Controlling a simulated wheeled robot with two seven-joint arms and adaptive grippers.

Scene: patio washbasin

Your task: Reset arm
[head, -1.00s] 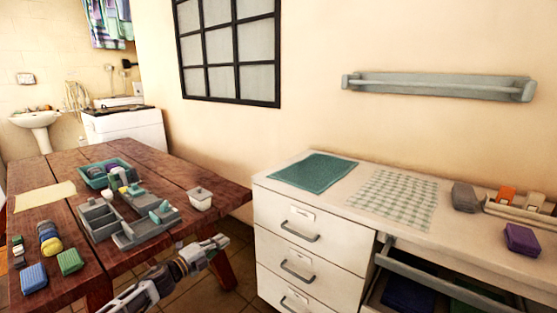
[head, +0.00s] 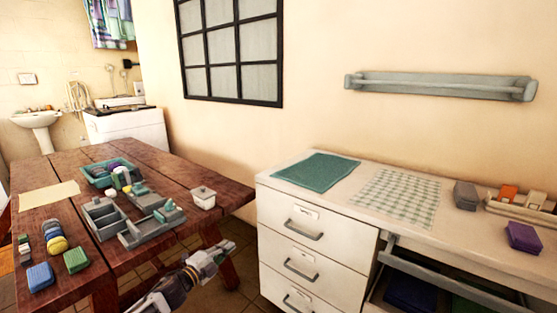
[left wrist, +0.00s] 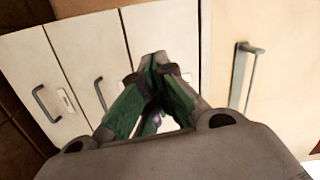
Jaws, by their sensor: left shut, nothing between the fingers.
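My left gripper (head: 222,250) is at the bottom middle of the head view, low in the gap between the wooden table (head: 205,172) and the white drawer cabinet (head: 275,200). Its fingers are shut and hold nothing. In the left wrist view the fingertips (left wrist: 155,65) meet in front of the cabinet's drawer fronts (left wrist: 95,65) and appear apart from them. My right gripper is not in view.
The table holds a grey divided tray (head: 105,228), a teal basket (head: 92,180), a lidded white box (head: 203,198) and several sponges and soaps. The cabinet top carries a green mat (head: 315,172), a checked cloth (head: 395,197) and a purple block (head: 523,236). A pulled-out drawer (head: 440,270) juts out at right.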

